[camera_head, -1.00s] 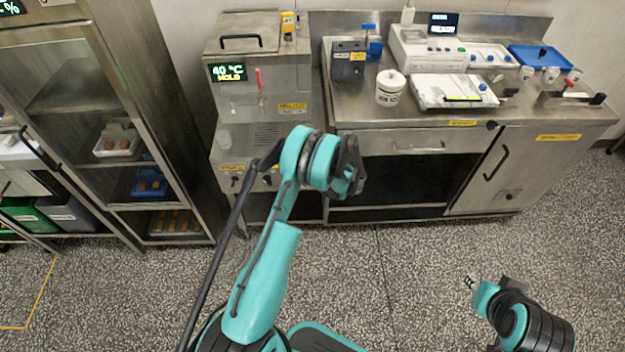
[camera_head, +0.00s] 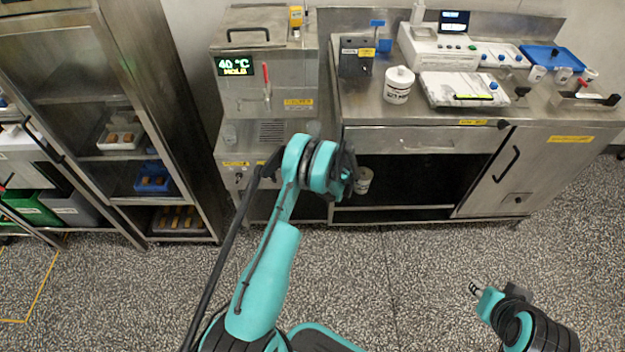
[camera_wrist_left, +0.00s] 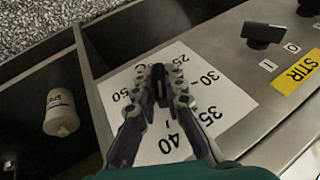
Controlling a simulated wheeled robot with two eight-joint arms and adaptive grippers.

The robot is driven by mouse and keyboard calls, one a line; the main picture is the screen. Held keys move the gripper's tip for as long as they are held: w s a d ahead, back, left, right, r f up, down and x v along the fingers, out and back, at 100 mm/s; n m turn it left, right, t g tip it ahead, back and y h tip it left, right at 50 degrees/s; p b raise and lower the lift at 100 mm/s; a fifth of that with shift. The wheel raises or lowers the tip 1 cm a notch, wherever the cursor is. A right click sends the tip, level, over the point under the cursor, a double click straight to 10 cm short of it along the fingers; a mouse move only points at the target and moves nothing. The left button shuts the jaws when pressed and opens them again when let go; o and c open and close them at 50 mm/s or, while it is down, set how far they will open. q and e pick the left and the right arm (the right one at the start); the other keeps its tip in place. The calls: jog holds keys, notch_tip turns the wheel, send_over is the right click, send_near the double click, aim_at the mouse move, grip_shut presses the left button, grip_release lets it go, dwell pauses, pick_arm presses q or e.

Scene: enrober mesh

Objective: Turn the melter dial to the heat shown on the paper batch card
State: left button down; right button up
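The melter (camera_head: 265,85) stands at the back, left of centre, with a display (camera_head: 236,66) reading 40 °C. In the left wrist view, the dark melter dial (camera_wrist_left: 159,88) sits on a white scale plate (camera_wrist_left: 228,88) with 25, 30, 35, 40 and 50 legible. My left gripper (camera_wrist_left: 159,78) has its fingers close on both sides of the dial's bar and looks shut on it; the fingers hide part of the scale. My right gripper (camera_head: 475,290) is low at the right, away from everything, too small to read. I cannot make out the batch card.
A second dark knob (camera_wrist_left: 262,35) and a yellow STIR label (camera_wrist_left: 300,72) are beside the scale plate. A white jar (camera_wrist_left: 61,112) stands in the open bay nearby. The steel counter (camera_head: 430,118) and a shelf rack (camera_head: 125,110) flank the melter.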

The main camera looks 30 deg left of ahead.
pick_arm(q)
jog(key=shift+a+r, duration=0.1)
jog(key=shift+a, duration=0.05)
jog(key=t+h, duration=0.2)
jog(key=h, duration=0.1)
jog(key=shift+a+n, duration=0.2)
jog(key=shift+n, duration=0.2)
jog(key=t+h, duration=0.1)
jog(key=h, duration=0.1)
jog(key=n+t+h, duration=0.1)
jog(key=h, duration=0.1)
jog(key=shift+s+a+t, duration=0.1)
jog(key=shift+a+t, duration=0.05)
jog(key=shift+t, duration=0.15)
jog(key=t+h, duration=0.1)
jog(key=h, duration=0.1)
jog(key=n+t+h, duration=0.1)
jog(key=h, duration=0.1)
jog(key=shift+a+t, duration=0.2)
jog(key=shift+t, duration=0.2)
jog(key=shift+s+f+n+t+h, duration=0.15)
jog(key=shift+n+t+h, duration=0.45)
jog(key=shift+t+h, duration=0.75)
jog(key=shift+h, duration=0.25)
